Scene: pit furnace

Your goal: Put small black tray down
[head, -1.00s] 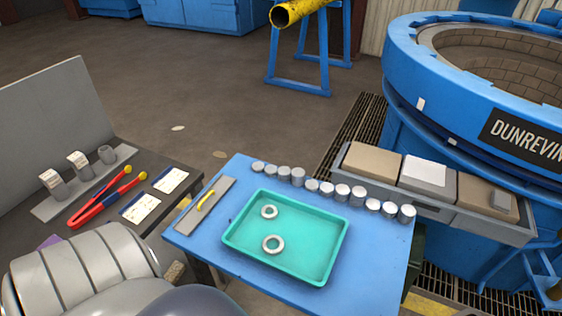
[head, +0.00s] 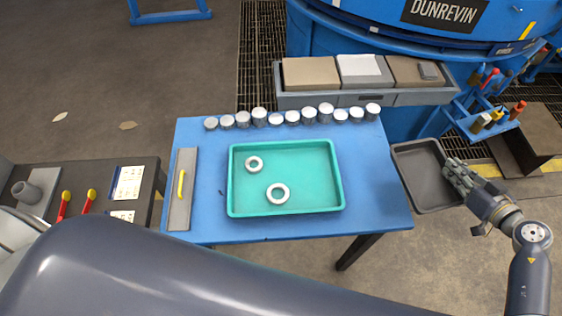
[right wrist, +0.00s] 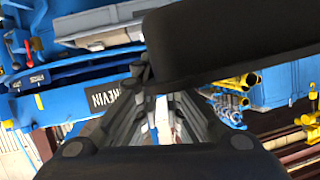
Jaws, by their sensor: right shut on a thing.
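The small black tray (head: 424,176) is at the right of the blue table in the head view, held in the air beyond the table's right edge. My right gripper (head: 461,178) is shut on the tray's right rim. The tray looks empty. In the right wrist view the black tray (right wrist: 235,40) fills the upper right, with the gripper fingers (right wrist: 160,95) below and left of it. My left gripper is not in view; a large grey arm part of mine covers the bottom of the head view.
The blue table (head: 375,200) bears a teal tray (head: 285,208) with two metal rings, a row of several metal cylinders (head: 292,117) and a grey plate with a yellow handle (head: 181,190). A grey bin (head: 375,97) and the blue furnace stand behind. The table's right strip is clear.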

